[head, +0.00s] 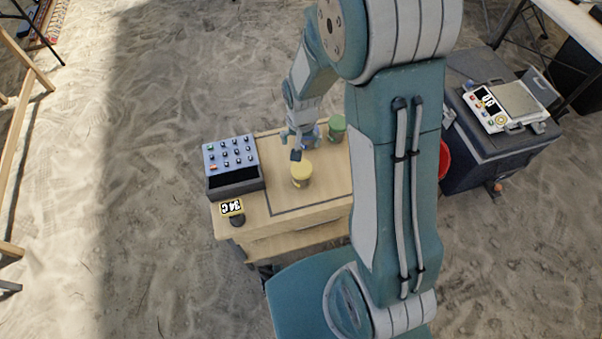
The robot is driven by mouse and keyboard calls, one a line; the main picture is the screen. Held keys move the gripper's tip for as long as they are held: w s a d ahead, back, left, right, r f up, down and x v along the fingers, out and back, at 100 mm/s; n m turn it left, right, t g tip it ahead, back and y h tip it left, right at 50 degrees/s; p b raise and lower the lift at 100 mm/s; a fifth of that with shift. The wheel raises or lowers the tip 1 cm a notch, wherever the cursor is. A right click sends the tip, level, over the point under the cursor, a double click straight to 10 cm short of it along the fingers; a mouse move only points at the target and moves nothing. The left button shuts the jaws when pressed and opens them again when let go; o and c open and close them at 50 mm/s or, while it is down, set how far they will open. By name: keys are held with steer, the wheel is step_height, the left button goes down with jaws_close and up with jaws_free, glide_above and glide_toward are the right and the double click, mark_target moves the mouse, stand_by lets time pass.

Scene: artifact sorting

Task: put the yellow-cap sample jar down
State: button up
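The yellow-cap sample jar (301,175) is upright at the front of the wooden table (290,226), inside a dark outlined area, and appears to stand on the tabletop. My gripper (296,153) is at the jar's far side, close to the cap. The gripper is small in the picture, and I cannot tell whether its fingers touch the jar or how far apart they are. A green-cap jar (337,126) stands farther back to the right. A blue-cap jar (311,136) is just behind the gripper, partly covered by it.
A grey box with a button panel (230,155) stands at the table's left, with a "34 C" display (232,208) in front. My arm hides the table's right side. A dark case (480,145) carrying a scale (503,105) and a partly hidden red object (444,160) are to the right.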

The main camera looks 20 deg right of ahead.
glide_above(301, 167)
steer(key=shift+m+g, duration=0.3)
steer(key=f, duration=0.5)
steer(key=shift+s+a+f, duration=0.2)
steer(key=shift+s+f, duration=0.05)
steer(key=shift+f, duration=0.15)
step_height(301, 167, down, 5)
steer(key=shift+w+d+f, duration=0.1)
steer(key=shift+d+f, duration=0.05)
steer(key=shift+f, duration=1.15)
steer(key=shift+w+d+f, duration=0.1)
steer(key=shift+f, duration=1.15)
steer(key=c, duration=1)
steer(key=shift+c, duration=0.2)
steer(key=shift+r, duration=0.1)
